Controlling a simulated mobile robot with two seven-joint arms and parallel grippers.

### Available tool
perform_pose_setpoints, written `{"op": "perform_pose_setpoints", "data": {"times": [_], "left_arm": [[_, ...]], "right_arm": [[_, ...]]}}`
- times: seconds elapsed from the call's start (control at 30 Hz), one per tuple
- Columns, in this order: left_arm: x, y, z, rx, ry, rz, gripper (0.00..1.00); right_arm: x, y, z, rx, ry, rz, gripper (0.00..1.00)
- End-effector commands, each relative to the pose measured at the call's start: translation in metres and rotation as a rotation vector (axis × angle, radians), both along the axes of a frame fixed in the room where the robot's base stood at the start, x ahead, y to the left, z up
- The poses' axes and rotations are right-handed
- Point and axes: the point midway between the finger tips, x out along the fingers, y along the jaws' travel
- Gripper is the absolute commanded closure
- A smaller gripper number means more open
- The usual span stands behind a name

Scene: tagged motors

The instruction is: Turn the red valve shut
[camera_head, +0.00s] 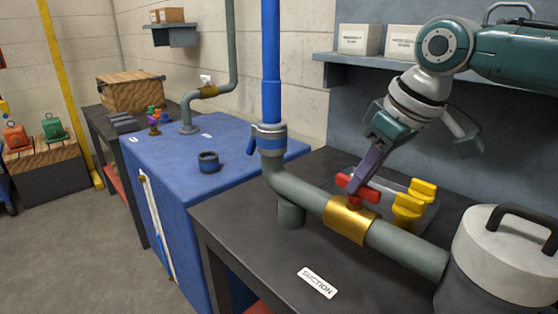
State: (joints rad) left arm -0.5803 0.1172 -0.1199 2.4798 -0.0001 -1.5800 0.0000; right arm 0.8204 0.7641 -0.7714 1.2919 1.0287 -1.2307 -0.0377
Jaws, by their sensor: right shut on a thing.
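The red valve handle (370,193) sits on a brass valve body (349,222) in a grey-green pipe (405,247) above the dark bench. My right gripper (358,184) comes down from the upper right, and its purple-grey fingers are shut on the red handle. The fingers hide part of the handle. The handle's visible part slants across the pipe, but its exact angle is hard to tell. My left gripper is not in the view.
A white-lidded canister (510,245) is at the right edge. A blue vertical pipe (271,65) rises left of the valve. A SUCTION label (318,283) lies on the bench. A blue-topped table (180,160) is at left.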

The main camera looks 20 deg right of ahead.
Motion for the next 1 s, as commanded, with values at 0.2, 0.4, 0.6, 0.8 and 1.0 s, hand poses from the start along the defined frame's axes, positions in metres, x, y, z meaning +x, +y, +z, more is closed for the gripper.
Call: {"op": "perform_pose_setpoints", "data": {"times": [0.2, 0.4, 0.6, 0.8, 1.0], "left_arm": [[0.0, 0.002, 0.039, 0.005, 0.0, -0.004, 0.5], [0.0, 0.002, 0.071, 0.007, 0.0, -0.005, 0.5], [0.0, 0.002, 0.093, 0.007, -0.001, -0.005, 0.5], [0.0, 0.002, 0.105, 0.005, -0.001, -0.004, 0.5], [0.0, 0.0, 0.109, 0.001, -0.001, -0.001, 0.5]], "right_arm": [[-0.001, 0.002, 0.008, 0.002, 0.004, -0.141, 1.0], [-0.002, 0.004, 0.007, 0.002, 0.006, -0.324, 1.0], [-0.001, 0.005, 0.005, 0.004, 0.005, -0.515, 1.0], [0.0, 0.007, 0.003, 0.004, 0.004, -0.705, 1.0], [0.001, 0.007, 0.001, 0.003, 0.003, -0.895, 1.0]]}}
